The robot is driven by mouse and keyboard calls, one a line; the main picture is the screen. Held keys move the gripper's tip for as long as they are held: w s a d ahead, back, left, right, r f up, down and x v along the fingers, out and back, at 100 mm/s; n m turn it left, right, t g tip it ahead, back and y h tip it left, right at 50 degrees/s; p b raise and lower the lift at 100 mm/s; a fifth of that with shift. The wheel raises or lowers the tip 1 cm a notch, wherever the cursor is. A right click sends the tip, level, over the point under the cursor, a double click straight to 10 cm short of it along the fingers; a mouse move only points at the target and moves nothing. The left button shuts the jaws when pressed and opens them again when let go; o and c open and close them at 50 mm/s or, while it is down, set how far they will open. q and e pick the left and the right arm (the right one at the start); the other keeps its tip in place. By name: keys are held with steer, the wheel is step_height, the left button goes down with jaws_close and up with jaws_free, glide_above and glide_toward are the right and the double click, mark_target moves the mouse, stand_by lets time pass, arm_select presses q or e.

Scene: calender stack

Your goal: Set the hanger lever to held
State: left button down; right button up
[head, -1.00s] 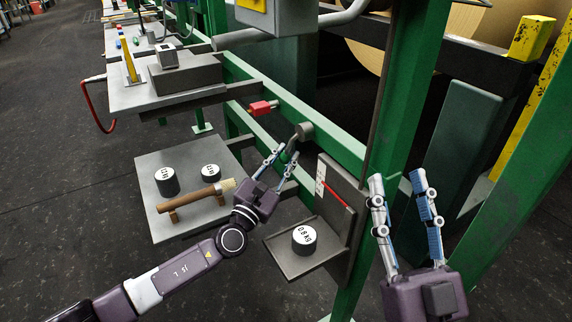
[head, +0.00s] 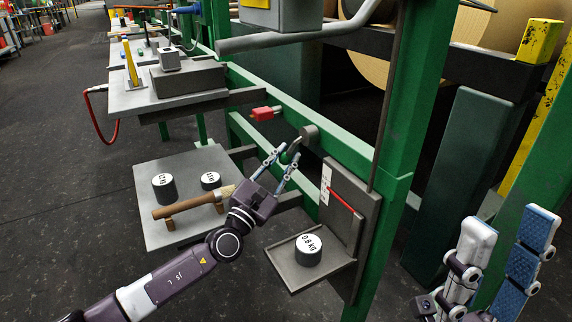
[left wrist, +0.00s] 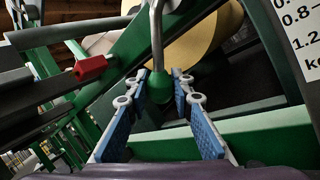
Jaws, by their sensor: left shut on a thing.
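The lever is a grey metal rod (left wrist: 156,35) with a green ball knob (left wrist: 160,87) at its lower end. In the head view the knob (head: 285,158) hangs below a round grey hub (head: 309,132) on the green frame. My left gripper (head: 288,153) is shut on this knob; in the left wrist view its blue-padded fingers (left wrist: 160,77) stand on both sides of it. No marking for the held position is legible. My right gripper (head: 512,222) is at the lower right of the head view, its fingers apart and empty.
A plate with a red pointer (head: 341,200) and a tray (head: 285,271) bearing a 0.8 kg weight (head: 308,250) stand right of my left gripper. A red block (head: 265,113) sticks out behind. A shelf (head: 150,215) holds two weights and a wooden-handled tool (head: 190,203).

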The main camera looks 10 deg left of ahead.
arm_select(q)
steer(key=shift+a+r, duration=0.1)
stand_by(0.5)
steer(key=c, duration=1.7)
jaws_free()
steer(key=shift+o, duration=0.2)
steer(key=v, duration=1.2)
